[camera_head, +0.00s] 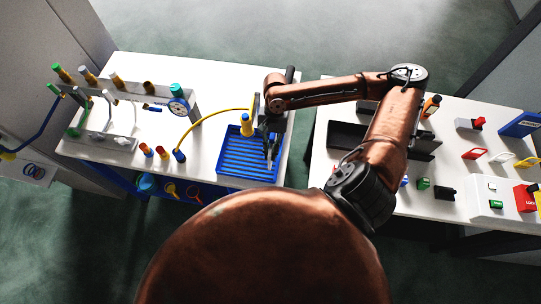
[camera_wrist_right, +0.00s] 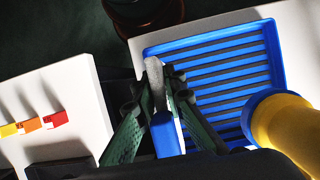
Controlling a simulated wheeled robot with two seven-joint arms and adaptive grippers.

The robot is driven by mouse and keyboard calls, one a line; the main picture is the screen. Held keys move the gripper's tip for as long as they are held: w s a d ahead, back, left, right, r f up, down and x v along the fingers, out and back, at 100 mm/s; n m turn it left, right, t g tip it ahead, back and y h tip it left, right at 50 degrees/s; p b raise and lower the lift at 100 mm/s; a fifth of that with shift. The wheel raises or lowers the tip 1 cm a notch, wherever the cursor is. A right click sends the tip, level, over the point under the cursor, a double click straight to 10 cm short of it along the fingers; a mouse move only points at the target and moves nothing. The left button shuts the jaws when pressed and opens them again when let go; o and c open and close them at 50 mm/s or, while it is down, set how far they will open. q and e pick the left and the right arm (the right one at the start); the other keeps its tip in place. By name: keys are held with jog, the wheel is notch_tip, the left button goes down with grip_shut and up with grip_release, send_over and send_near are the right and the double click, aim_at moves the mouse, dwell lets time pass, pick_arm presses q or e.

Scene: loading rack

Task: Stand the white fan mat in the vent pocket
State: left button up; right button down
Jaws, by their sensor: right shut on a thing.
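My right gripper (camera_head: 270,152) is low over the right part of the blue slatted tray (camera_head: 232,158) on the left table. In the right wrist view its two dark green fingers (camera_wrist_right: 158,92) are closed around a slim piece with a blue lower part (camera_wrist_right: 166,136) and a pale grey rounded end. The slatted tray (camera_wrist_right: 222,48) lies just behind and to the right of the fingers there. I cannot pick out a white fan mat or a vent pocket with certainty. My left gripper is not in view.
A grey rack (camera_head: 130,92) with coloured plugs stands at left. The right table (camera_head: 455,150) holds several small items.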

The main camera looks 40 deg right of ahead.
jog(key=shift+w+f, duration=0.15)
jog(key=shift+f, duration=1.6)
jog(key=c, duration=2)
grip_release()
jog(key=shift+f, duration=0.15)
